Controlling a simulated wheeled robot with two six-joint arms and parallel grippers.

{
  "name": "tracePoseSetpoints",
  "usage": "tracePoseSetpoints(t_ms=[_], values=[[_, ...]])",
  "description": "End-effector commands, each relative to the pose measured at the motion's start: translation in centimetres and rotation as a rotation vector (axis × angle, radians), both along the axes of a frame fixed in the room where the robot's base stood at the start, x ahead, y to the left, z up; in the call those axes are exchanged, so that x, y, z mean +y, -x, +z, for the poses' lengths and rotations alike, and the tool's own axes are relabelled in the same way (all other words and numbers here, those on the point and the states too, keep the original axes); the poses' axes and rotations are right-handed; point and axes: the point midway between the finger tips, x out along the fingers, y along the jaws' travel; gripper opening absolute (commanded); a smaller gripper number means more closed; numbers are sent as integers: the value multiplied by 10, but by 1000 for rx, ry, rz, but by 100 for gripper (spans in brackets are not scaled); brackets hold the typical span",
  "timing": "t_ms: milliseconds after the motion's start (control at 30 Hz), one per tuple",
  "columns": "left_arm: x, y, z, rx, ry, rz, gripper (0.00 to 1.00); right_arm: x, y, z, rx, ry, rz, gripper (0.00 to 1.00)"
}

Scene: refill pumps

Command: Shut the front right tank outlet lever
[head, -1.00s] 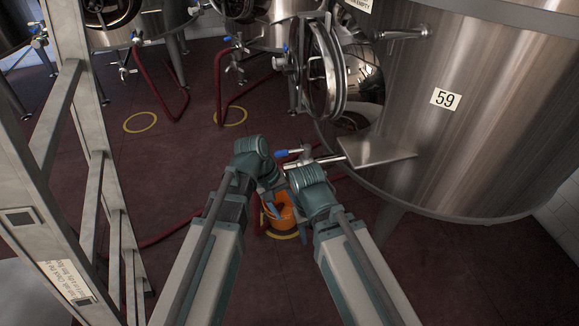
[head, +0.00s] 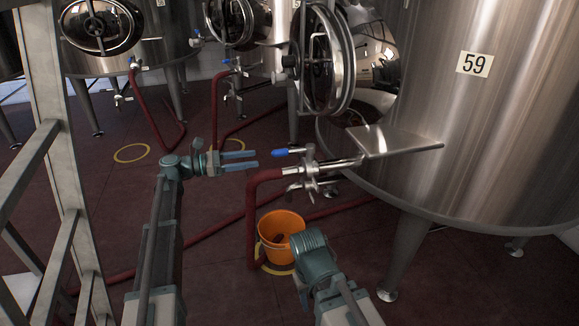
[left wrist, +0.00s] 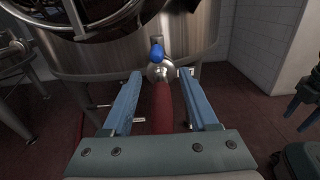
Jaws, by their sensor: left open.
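The front right tank (head: 490,130), marked 59, has an outlet valve (head: 309,168) low on its near side. Its blue-tipped lever (head: 281,153) points left in the head view, roughly along the outlet pipe. In the left wrist view the lever's blue tip (left wrist: 156,52) shows beyond and between my fingers, above the red hose. My left gripper (head: 257,160) is open and empty, just left of the blue tip and apart from it. Its two fingers (left wrist: 160,95) also show in the left wrist view. My right arm is lower, near the bucket; its fingers are hidden in the head view.
An orange bucket (head: 281,236) stands on the floor below the valve. A red hose (head: 252,215) drops from the outlet to the floor. A metal plate (head: 395,140) juts out beside the valve. A metal frame (head: 50,160) stands at the left. Other tanks (head: 115,45) are behind.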

Motion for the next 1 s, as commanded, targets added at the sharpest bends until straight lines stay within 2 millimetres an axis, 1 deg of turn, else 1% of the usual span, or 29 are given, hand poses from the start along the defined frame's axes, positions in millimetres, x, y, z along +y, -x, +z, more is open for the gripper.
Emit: tracePoseSetpoints(t_ms=[33, 167, 267, 367, 467, 800, 1000], values=[[4, -3, -2, 7, 15, 6, 60, 0, 0, -5, 0, 0, 0, 50], [6, -4, 1, 16, 29, 9, 60, 0, 0, -4, 0, 0, 0, 50], [4, -4, 1, 15, 28, 8, 60, 0, 0, -4, 0, 0, 0, 50], [-5, -6, 1, 14, 28, 7, 60, 0, 0, -4, 0, 0, 0, 50], [-22, -10, 1, 14, 26, 5, 60, 0, 0, -4, 0, 0, 0, 50], [-88, -29, 1, 14, 26, 5, 60, 0, 0, -4, 0, 0, 0, 50], [-115, -36, 1, 13, 25, 7, 60, 0, 0, -4, 0, 0, 0, 50]])
